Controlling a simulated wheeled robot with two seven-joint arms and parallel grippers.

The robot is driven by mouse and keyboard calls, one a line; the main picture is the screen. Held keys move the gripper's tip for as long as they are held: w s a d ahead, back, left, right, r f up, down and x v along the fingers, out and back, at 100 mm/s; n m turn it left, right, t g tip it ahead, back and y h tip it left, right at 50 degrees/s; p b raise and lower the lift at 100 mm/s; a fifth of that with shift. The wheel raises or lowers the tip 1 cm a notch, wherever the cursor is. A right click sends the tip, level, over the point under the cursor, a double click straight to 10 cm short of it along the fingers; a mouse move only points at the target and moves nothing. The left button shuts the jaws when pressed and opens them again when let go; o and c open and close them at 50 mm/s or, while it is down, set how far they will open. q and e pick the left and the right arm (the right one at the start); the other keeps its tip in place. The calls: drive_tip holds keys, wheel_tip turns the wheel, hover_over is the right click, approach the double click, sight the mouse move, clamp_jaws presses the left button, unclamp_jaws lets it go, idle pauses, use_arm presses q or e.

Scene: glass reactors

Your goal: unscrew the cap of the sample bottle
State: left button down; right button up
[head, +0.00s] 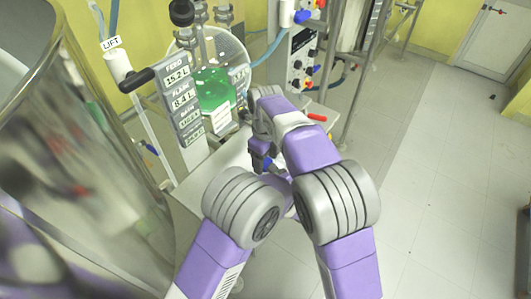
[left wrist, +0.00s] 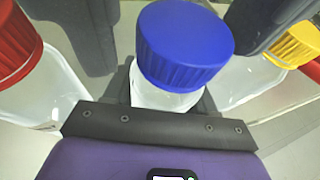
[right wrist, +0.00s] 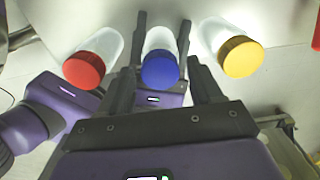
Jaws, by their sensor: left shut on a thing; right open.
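A clear bottle (left wrist: 160,97) with a ribbed blue cap (left wrist: 185,45) stands between the fingers of my left gripper (right wrist: 163,20), which is shut on the bottle's body. In the right wrist view the blue cap (right wrist: 160,70) faces the camera and looks screwed on. My right gripper (right wrist: 160,85) is open, its two dark fingers on either side of the blue cap with a gap showing. Whether the fingertips reach the cap's depth is hard to tell. In the head view my arms largely hide the bottle.
A red-capped bottle (right wrist: 84,69) and a yellow-capped bottle (right wrist: 240,57) flank the held one on the light bench. In the head view a glass flask with green liquid (head: 213,88) and a label panel (head: 183,108) stand behind; a large metal vessel (head: 75,150) is at left.

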drive_tip(key=c, duration=1.1)
drive_tip(key=n, duration=0.3)
drive_tip(key=o, duration=1.2)
